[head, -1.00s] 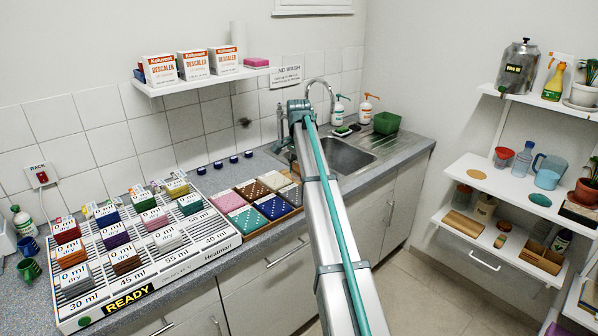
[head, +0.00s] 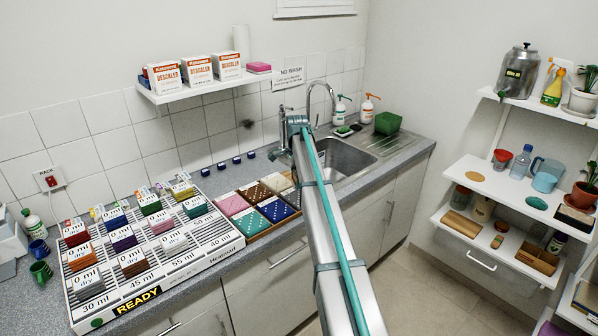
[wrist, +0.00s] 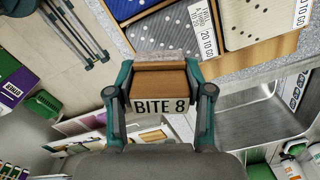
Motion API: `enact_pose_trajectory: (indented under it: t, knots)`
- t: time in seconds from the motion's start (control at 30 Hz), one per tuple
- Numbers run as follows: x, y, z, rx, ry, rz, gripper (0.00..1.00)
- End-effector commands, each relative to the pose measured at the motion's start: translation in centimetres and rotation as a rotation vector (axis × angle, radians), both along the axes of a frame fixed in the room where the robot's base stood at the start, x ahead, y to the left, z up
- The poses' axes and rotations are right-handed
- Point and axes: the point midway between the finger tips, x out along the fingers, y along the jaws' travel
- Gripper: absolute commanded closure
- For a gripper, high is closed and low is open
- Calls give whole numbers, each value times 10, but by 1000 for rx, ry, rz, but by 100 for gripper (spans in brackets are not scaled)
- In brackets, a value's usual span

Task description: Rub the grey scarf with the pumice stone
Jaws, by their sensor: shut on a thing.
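In the wrist view my gripper (wrist: 160,92) is shut on a brown block with a rough grey strip along its far edge, which I take as the pumice stone (wrist: 160,78). Lettering "BITE 8" shows at its near side. In the head view my arm hides the gripper and stone; part of the grey scarf (head: 290,197) shows at the tray's right end.
A navy dotted scarf (wrist: 165,28) lies left of the grey one. More dotted scarves share the tray. A white rack of labelled blocks (head: 150,280) stands left on the counter. The sink (head: 345,157) is right of the tray. Small label cards (wrist: 208,30) stand at the scarves.

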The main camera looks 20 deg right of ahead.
Motion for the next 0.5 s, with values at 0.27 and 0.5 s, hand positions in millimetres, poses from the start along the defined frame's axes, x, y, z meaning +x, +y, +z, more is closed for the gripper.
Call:
enact_pose_trajectory:
  t: [0.27, 0.5]
  knots:
    - [24, -3, -21, 0, 1, -490, 76]
    - [33, -6, -25, -1, 0, -808, 76]
